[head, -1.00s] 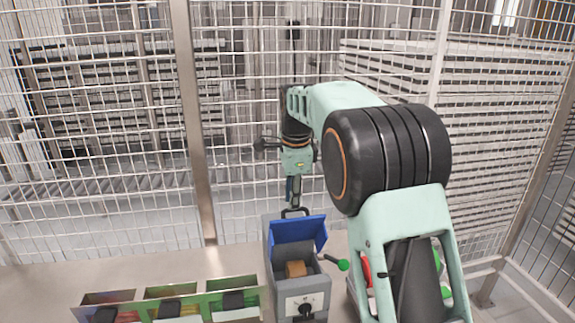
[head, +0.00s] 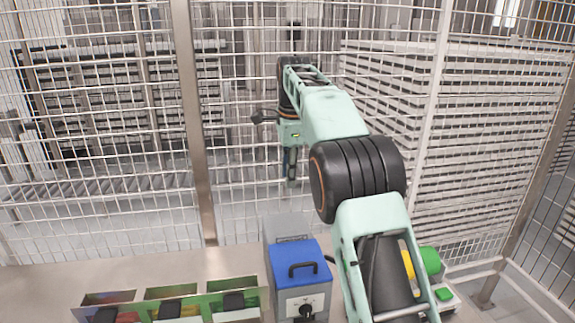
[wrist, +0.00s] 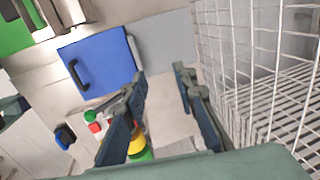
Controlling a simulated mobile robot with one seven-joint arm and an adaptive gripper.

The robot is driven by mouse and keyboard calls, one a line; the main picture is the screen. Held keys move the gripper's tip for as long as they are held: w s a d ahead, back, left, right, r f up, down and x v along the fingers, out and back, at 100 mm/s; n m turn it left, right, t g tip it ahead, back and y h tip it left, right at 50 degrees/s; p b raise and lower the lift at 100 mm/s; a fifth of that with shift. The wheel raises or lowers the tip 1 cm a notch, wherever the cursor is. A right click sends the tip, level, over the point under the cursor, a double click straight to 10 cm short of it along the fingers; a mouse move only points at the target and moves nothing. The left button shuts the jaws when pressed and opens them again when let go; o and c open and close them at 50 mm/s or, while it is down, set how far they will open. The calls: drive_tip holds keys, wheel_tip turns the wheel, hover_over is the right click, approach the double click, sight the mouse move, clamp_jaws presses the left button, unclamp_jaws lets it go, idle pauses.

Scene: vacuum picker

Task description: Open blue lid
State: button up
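The blue lid (head: 290,253) lies shut on top of the grey box (head: 283,226), with its black handle (head: 303,269) facing up. In the wrist view the lid (wrist: 108,60) is at the upper left, with the handle (wrist: 78,76) near its left edge. My gripper (wrist: 161,74) is open and empty, its two fingers apart. In the head view my gripper (head: 291,166) hangs above and behind the box, clear of the lid. The inside of the box is hidden.
Several bins (head: 167,291) stand left of the box on the table (head: 150,258). A green-and-yellow thing (head: 428,262) is at the right, partly behind my arm. A wire mesh fence (head: 100,200) closes off the back and right.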

drive_tip(key=shift+w+a+r, duration=0.2)
drive_tip(key=shift+w+r, duration=0.65)
